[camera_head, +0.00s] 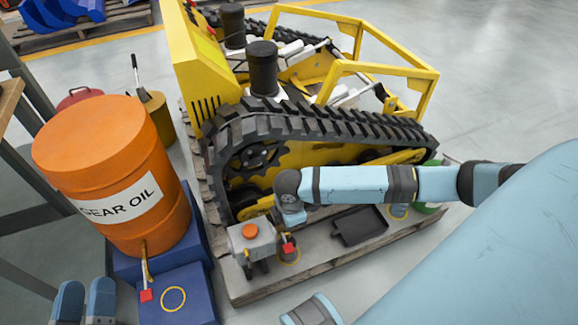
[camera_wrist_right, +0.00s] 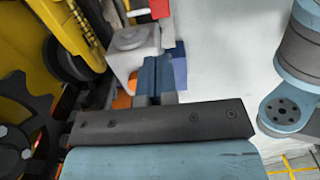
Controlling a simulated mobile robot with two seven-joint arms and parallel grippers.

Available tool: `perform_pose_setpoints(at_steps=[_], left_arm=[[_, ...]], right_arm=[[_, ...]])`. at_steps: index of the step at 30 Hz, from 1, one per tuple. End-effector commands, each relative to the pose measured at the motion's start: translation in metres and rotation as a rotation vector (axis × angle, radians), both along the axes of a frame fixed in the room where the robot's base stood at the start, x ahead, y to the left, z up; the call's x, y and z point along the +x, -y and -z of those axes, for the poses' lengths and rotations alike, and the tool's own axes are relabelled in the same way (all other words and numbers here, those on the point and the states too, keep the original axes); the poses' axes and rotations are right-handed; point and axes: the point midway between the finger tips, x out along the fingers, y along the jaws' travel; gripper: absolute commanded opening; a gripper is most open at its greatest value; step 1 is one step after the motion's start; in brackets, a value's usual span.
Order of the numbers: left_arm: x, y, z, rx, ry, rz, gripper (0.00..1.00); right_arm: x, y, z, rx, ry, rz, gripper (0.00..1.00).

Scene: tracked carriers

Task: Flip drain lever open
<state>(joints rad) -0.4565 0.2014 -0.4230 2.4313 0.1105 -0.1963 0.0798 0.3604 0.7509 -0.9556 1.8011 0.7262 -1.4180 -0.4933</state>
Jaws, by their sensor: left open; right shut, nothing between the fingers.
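A grey box with an orange cap (camera_head: 250,231) stands on the wooden pallet beside the tracked carrier. A red-tipped lever (camera_head: 289,248) is at its right side. My right arm reaches in from the right and ends just above this lever. In the right wrist view my right gripper (camera_wrist_right: 158,72) is shut and empty, its blue fingers close beside a grey housing (camera_wrist_right: 132,47). A red piece (camera_wrist_right: 159,8) lies just past the fingertips; contact cannot be told. My left gripper (camera_head: 85,298) is open and empty at the bottom left, near a red-tipped tap handle (camera_head: 147,295).
An orange gear oil drum (camera_head: 105,160) stands on a blue stepped stand (camera_head: 180,280) at the left. The yellow carrier (camera_head: 195,60) with black tracks fills the middle. A black tray (camera_head: 359,226) lies on the pallet (camera_head: 250,290). Open floor (camera_head: 500,60) is at the upper right.

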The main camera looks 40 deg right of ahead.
Motion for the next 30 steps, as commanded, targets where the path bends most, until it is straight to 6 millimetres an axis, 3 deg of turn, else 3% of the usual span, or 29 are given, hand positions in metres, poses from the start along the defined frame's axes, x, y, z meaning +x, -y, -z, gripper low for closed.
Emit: perform_pose_setpoints(at_steps=[5,15,21,30], left_arm=[[0.001,0.001,0.013,0.014,-0.026,0.008,0.43],[0.003,0.005,0.066,0.089,-0.166,0.054,0.43],[0.002,0.007,0.094,0.136,-0.248,0.087,0.43],[0.009,0.003,0.090,0.179,-0.184,0.076,0.43]], right_arm=[[0.000,-0.001,0.019,0.001,-0.001,0.000,0.00],[0.000,0.000,0.092,0.001,0.000,0.001,0.00],[0.000,0.000,0.126,0.001,0.000,0.000,0.00],[0.000,0.000,0.140,0.000,0.001,0.000,0.00]])
